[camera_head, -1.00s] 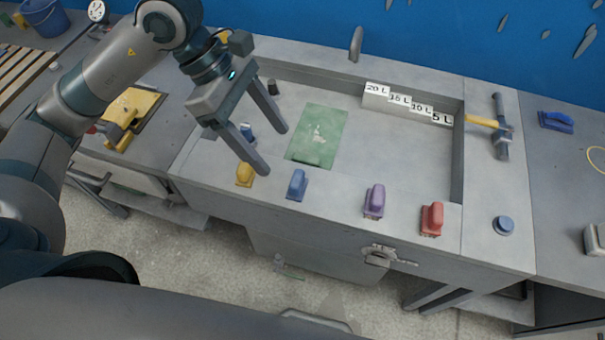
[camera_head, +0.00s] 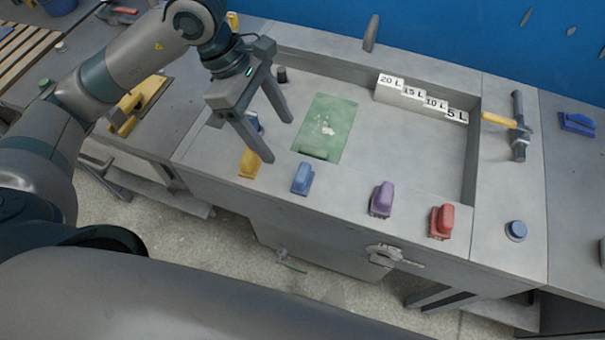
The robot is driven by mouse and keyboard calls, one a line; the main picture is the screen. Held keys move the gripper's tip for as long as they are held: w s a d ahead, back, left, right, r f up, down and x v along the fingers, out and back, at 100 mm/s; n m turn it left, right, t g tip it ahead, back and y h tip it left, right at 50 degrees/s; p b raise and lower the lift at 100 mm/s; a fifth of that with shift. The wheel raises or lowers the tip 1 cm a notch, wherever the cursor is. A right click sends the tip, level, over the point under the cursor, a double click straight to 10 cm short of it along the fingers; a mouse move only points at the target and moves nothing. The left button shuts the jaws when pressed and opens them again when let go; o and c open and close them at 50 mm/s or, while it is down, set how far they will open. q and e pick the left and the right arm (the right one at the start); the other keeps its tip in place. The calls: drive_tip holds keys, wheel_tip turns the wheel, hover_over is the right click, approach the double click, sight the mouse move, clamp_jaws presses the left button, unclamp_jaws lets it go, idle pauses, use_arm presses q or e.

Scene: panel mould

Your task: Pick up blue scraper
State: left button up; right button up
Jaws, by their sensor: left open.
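The blue scraper (camera_head: 302,178) stands on the front ledge of the grey mould (camera_head: 400,140), between a yellow scraper (camera_head: 250,162) and a purple scraper (camera_head: 382,198). My left gripper (camera_head: 279,139) is open and empty, with its two fingers pointing down and apart. It hangs up and to the left of the blue scraper, apart from it, over the left part of the mould. One fingertip shows close to the yellow scraper; I cannot tell its height above it. My right gripper is not in view.
A red scraper (camera_head: 442,221) stands farther right on the ledge. A green sheet (camera_head: 327,127) lies in the mould, near white stepped volume labels (camera_head: 420,97). A hammer (camera_head: 517,128) and a blue round knob (camera_head: 515,231) are on the right side. The mould's middle right is clear.

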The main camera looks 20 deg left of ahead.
use_arm(q)
drive_tip(key=p, duration=0.1)
approach(302, 171)
drive_tip(key=x, duration=0.1)
drive_tip(key=p+x, duration=0.1)
drive_tip(key=x, duration=0.2)
drive_tip(key=shift+s+d+p, duration=0.1)
drive_tip(key=shift+s+p, duration=0.2)
drive_tip(key=shift+s, duration=0.05)
drive_tip(key=shift+d+f, duration=0.15)
drive_tip(key=shift+f, duration=0.4)
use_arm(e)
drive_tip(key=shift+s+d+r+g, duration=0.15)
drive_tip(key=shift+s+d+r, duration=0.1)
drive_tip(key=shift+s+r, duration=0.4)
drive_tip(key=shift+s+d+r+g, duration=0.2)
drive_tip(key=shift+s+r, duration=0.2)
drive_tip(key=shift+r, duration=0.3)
use_arm(q)
drive_tip(key=shift+w+d+f+p, duration=0.1)
drive_tip(key=shift+d+f+p, duration=0.15)
drive_tip(key=shift+p, duration=0.25)
drive_tip(key=p+x, duration=0.2)
drive_tip(key=x, duration=0.2)
drive_tip(key=shift+w+a, duration=0.1)
drive_tip(key=shift+w, duration=0.1)
drive_tip(key=shift+f, duration=0.3)
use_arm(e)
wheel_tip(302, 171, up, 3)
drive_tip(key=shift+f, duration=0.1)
